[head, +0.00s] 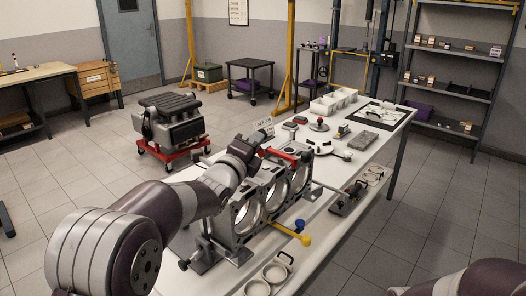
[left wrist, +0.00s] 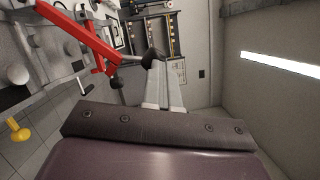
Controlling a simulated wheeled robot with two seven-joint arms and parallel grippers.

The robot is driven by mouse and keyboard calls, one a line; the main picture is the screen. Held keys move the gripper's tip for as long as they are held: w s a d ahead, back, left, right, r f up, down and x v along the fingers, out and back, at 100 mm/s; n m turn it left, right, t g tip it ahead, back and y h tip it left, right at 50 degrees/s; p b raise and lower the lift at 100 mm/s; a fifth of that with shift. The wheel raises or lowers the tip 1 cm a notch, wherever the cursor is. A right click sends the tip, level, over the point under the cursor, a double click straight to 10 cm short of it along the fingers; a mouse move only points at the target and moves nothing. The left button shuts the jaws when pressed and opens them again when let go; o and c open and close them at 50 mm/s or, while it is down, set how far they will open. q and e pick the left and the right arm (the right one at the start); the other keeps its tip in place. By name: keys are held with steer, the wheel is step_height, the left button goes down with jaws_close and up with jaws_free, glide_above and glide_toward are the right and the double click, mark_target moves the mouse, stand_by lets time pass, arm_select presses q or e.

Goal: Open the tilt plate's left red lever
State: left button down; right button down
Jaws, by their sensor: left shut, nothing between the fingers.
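The grey engine block (head: 245,214) with large round bores stands on a fixture at the near end of the white bench. A red lever (head: 284,155) lies across its upper part; it also shows as a red bar (left wrist: 78,36) in the left wrist view. My left gripper (head: 258,138) is shut and empty beside the red lever's left end. In the left wrist view the closed fingertips (left wrist: 153,57) are close to the bar's lower end; I cannot tell whether they touch. My arm hides part of the block. My right gripper is out of view; only part of my right arm shows.
A yellow handle (head: 298,237) with a blue knob sticks out at the block's near right side. Small tools and parts lie on the white bench (head: 262,245) behind and beside the block. A second engine on a red stand (head: 170,153) is on the floor behind.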

arm_select(q)
steer(key=w+a+r+n+g+p, duration=0.2)
steer(key=w+a+n+p, duration=0.5)
steer(key=p, duration=0.6)
steer(key=shift+a+r+y+p, duration=0.4)
steer(key=shift+a+r, duration=0.35)
steer(key=shift+a, duration=0.55)
steer(key=shift+w, duration=0.1)
steer(key=shift+d, duration=0.1)
